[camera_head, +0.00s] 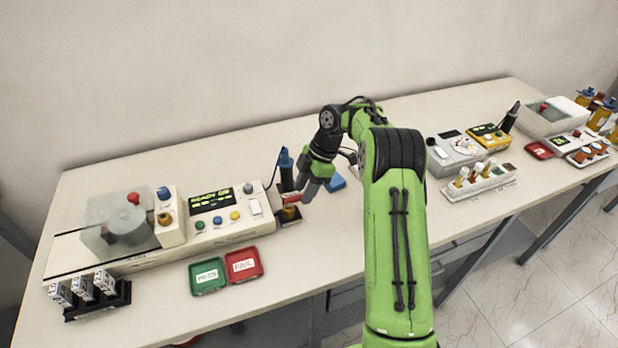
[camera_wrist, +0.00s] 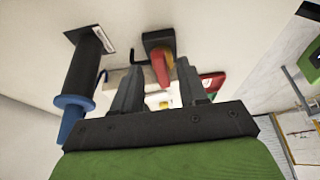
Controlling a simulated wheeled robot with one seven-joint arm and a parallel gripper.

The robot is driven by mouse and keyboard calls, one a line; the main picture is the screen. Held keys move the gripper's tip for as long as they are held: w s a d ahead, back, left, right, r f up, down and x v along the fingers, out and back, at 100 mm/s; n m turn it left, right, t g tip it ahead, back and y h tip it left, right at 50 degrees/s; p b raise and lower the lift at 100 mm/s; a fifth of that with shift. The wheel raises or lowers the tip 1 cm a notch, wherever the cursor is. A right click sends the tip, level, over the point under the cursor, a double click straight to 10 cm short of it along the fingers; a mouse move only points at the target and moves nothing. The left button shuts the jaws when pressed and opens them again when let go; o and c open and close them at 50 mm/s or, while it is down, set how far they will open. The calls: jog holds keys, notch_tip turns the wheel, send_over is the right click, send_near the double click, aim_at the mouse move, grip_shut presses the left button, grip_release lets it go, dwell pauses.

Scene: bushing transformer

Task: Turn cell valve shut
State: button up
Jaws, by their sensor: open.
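A small valve with a red lever (camera_wrist: 159,70) and a yellow-brass body stands on a black block (camera_wrist: 158,39) in the wrist view. In the head view the brass part (camera_head: 290,213) shows at the front right end of the test unit, and my gripper partly hides the lever. My gripper (camera_head: 300,197) is close above and beside it. In the wrist view my gripper (camera_wrist: 158,66) is open, with the red lever between its two dark fingers. Whether a finger touches the lever I cannot tell.
A black post with a blue collar (camera_wrist: 75,101) stands close beside my gripper. The test unit (camera_head: 215,222) is to the left, with green (camera_head: 207,288) and red (camera_head: 256,277) trays in front. A blue pad (camera_head: 335,184) lies behind my arm. Bare tabletop (camera_head: 325,235) lies right of the valve.

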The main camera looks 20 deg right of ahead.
jog(key=p+v, duration=0.6)
jog(key=v, duration=0.9)
jog(key=shift+r, duration=0.2)
jog(key=shift+d, duration=0.15)
jog(key=s+a+r+m+t+h, duration=0.2)
jog(key=s+a+r+m+h, duration=0.1)
jog(key=s+a+r+m, duration=0.8)
jog(key=s+f+m+t, duration=0.1)
jog(key=s+m, duration=0.2)
jog(key=s, duration=0.7)
jog(key=s+f+m+t+h, duration=0.1)
jog(key=s+m, duration=0.3)
jog(key=s, duration=0.6)
jog(key=shift+s+f+t, duration=0.4)
jog(key=shift+f+t, duration=0.1)
jog(key=shift+t, duration=0.3)
jog(key=shift+s+d, duration=0.1)
